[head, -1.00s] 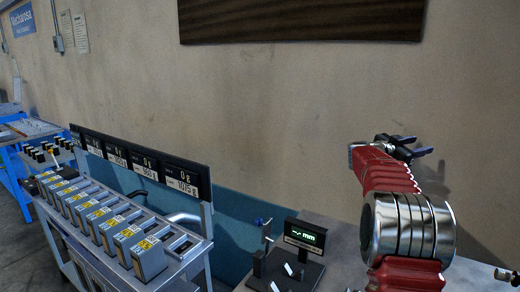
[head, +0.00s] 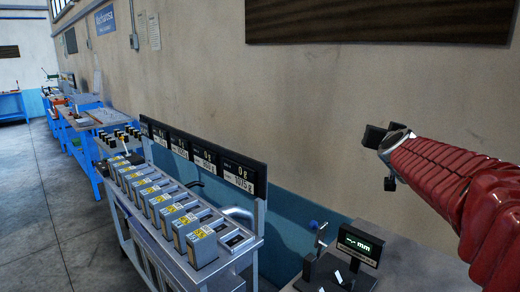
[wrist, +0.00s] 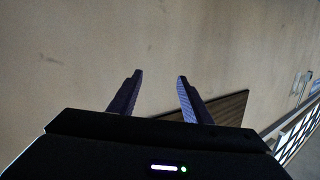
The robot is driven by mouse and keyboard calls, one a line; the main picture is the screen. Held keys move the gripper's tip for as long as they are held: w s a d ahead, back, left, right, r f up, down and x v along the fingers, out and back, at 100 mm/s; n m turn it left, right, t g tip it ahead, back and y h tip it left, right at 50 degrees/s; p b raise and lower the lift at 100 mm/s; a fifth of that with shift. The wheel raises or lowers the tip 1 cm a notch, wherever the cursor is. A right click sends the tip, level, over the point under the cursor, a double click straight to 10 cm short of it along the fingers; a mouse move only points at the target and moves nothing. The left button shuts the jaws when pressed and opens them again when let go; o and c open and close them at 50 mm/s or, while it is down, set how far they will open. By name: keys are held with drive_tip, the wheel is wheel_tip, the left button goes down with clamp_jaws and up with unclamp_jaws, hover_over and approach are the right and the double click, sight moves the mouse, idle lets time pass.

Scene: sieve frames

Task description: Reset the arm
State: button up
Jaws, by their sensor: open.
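My gripper (wrist: 159,78) shows in the wrist view with its two dark fingers spread apart and nothing between them. Behind the fingers is bare wall, with a dark brown panel (wrist: 235,106) low behind the right finger. In the head view my gripper (head: 380,158) is at the end of my red arm, at the right, raised in front of the wall. It is above the measuring device and clear of everything there. Its fingers are hard to make out in that view.
A rack of grey boxes with yellow labels (head: 202,247) stands at lower middle, with a row of weight displays (head: 206,157) behind it. A measuring device with an "mm" display (head: 360,245) stands on the grey bench below my arm. Blue workbenches (head: 83,158) line the wall at left.

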drive_tip(key=s+a+f+n+g+y, duration=0.2)
drive_tip(key=s+a+f+y, duration=0.1)
drive_tip(key=s+a+f, duration=0.4)
drive_tip(key=s+a+f+n+g+y, duration=0.2)
drive_tip(key=s+a+f+n+y, duration=0.15)
drive_tip(key=s+a, duration=0.6)
drive_tip(key=s+a+f+g, duration=0.1)
drive_tip(key=s+f+g, duration=0.2)
drive_tip(key=s+f, duration=0.4)
drive_tip(key=s+f+g+h, duration=0.1)
drive_tip(key=s+f+g, duration=0.2)
drive_tip(key=s+f, duration=0.5)
drive_tip(key=s, duration=0.6)
drive_tip(key=shift+s+a+f, duration=0.25)
drive_tip(key=shift+s+a, duration=0.05)
drive_tip(key=shift+a, duration=0.1)
drive_tip(key=shift+c, duration=0.6)
drive_tip(key=shift+c, duration=0.6)
drive_tip(key=shift+d, duration=0.1)
drive_tip(key=shift+c, duration=0.4)
